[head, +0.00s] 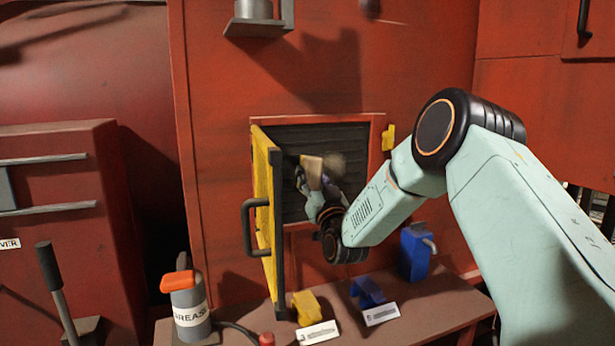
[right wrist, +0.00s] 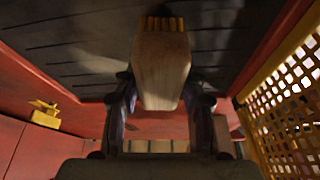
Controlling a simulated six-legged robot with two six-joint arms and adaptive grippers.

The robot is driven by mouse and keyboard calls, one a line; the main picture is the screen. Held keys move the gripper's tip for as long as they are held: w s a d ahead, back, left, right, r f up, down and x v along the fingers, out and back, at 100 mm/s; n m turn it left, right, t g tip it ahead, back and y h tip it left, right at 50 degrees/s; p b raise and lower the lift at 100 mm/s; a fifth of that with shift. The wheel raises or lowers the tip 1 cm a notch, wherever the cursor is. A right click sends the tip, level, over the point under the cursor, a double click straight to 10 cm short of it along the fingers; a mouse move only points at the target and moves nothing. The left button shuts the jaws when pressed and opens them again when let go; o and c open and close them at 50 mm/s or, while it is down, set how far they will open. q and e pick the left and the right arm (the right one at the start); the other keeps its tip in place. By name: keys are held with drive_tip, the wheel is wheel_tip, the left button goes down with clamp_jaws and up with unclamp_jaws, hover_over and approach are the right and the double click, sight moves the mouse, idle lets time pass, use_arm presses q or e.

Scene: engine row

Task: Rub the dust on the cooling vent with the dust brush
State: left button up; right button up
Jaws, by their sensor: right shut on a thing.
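The cooling vent (head: 290,140) is a dark slatted panel in a red wall, behind a yellow mesh door (head: 263,200) that stands open to the left. A pale dust patch (head: 335,162) shows on the slats. My right gripper (head: 318,188) is at the vent opening, shut on the dust brush (head: 311,170). In the right wrist view the brush (right wrist: 162,70) has a pale wooden body with yellow bristles pointing at the slats (right wrist: 80,40). Whether the bristles touch the slats I cannot tell. My left gripper is not in view.
A shelf (head: 240,325) below holds a grease can (head: 187,310), a yellow block (head: 307,307), a blue bracket (head: 367,292) and a blue can (head: 416,252). The open door with its dark handle (head: 250,228) stands close left of my gripper. A yellow latch (head: 389,137) sits right of the vent.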

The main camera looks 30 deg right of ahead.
drive_tip(key=shift+s+d+p, duration=0.25)
drive_tip(key=shift+d, duration=0.95)
drive_tip(key=shift+s+d+p, duration=0.2)
drive_tip(key=shift+s+d, duration=0.1)
drive_tip(key=shift+d, duration=0.9)
drive_tip(key=shift+s+d+p, duration=0.25)
drive_tip(key=shift+d, duration=0.95)
drive_tip(key=shift+d, duration=0.15)
